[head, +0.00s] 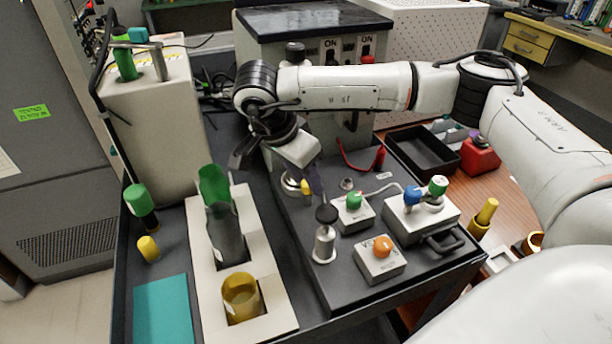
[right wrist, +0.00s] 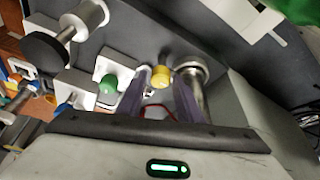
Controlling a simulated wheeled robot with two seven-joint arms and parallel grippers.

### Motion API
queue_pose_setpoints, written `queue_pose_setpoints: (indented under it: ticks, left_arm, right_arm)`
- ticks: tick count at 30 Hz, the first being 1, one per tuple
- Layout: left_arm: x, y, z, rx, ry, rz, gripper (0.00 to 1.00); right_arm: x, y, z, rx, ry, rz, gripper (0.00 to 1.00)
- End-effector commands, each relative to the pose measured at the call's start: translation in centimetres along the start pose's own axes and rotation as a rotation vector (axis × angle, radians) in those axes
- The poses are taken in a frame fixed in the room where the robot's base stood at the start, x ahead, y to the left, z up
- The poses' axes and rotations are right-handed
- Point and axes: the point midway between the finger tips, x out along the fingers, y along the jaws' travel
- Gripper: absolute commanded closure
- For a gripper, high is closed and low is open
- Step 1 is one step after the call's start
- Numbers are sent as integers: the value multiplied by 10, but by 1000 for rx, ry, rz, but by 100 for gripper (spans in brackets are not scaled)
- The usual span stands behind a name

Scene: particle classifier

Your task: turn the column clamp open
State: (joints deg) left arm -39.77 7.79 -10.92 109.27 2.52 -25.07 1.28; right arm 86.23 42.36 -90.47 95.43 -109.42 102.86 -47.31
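The column clamp appears to be the small yellow knob (head: 306,187) beside the steel column's round base (head: 290,186) on the dark bench top. In the right wrist view the yellow knob (right wrist: 161,78) lies between the fingertips, close to the shiny column (right wrist: 197,78). Small gaps seem to show; contact cannot be made out. My left gripper is not in view.
In front stand a post with a black knob (head: 325,245), a green-knob box (head: 355,215), an orange-knob box (head: 381,262) and a blue-and-green-valve box (head: 422,215). A white holder (head: 262,325) with cylinders is at left. A black tray (head: 405,150) lies at right.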

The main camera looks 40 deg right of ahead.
Motion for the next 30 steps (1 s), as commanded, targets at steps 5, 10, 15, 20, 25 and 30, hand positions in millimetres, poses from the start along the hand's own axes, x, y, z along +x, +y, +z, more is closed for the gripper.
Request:
queue_pose_setpoints:
  ticks: [5,10,15,20,25,30]
  left_arm:
    - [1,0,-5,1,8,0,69]
    - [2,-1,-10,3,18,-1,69]
    - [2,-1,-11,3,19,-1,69]
    - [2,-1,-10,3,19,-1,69]
    - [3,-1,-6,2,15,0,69]
    - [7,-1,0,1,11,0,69]
  right_arm:
    - [7,0,0,0,0,0,67]
    - [7,0,0,0,0,0,67]
    - [7,0,0,0,0,0,93]
    - [6,0,0,-2,0,0,98]
    - [7,1,0,-29,0,-12,98]
    - [8,1,0,-104,-1,-44,98]
